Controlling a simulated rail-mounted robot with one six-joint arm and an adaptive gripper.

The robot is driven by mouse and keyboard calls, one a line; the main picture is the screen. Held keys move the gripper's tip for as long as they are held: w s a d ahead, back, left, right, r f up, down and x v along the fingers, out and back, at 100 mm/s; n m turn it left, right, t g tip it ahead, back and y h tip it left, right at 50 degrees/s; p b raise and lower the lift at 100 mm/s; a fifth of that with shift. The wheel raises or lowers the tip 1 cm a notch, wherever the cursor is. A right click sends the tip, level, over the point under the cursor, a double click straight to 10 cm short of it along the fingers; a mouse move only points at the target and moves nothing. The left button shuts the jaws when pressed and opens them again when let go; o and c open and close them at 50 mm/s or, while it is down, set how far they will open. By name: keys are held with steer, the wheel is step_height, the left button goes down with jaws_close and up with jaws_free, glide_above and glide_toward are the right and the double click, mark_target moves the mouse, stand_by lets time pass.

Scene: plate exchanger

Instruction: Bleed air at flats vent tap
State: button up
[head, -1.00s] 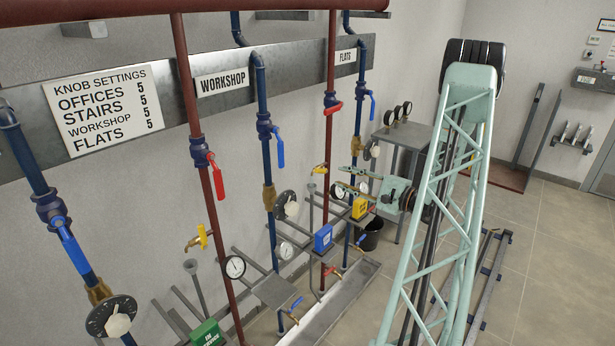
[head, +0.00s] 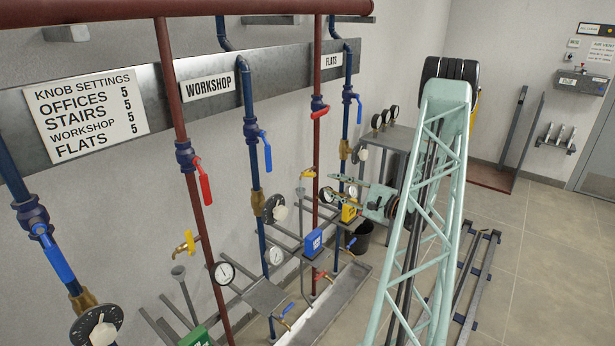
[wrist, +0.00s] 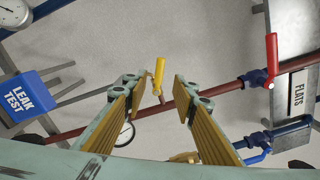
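The flats vent tap is a small brass tap with a yellow lever (head: 308,174), on the red pipe below the FLATS sign (head: 332,61). In the wrist view the yellow lever (wrist: 159,72) shows between and beyond my fingertips, with its brass body below it. My gripper (head: 331,187) is just right of the tap in the head view. In the wrist view my gripper (wrist: 156,90) is open, its two yellow-padded fingers on either side of the tap, with nothing held. I cannot tell the exact distance to the tap.
A red-handled valve (head: 319,108) is above the tap, and a blue-handled valve (head: 357,99) is on the blue pipe beside it. A blue LEAK TEST box (wrist: 20,97), gauges and pipe stubs lie close by. A black bucket (head: 358,234) stands below.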

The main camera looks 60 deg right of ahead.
mark_target(309, 175)
steer(key=shift+w+d+b, duration=0.2)
steer(key=shift+w+b, duration=0.15)
steer(key=shift+w, duration=2.85)
steer(key=shift+w+d+b, duration=0.15)
steer(key=shift+w+b, duration=0.2)
steer(key=shift+w, duration=2.85)
jaws_close()
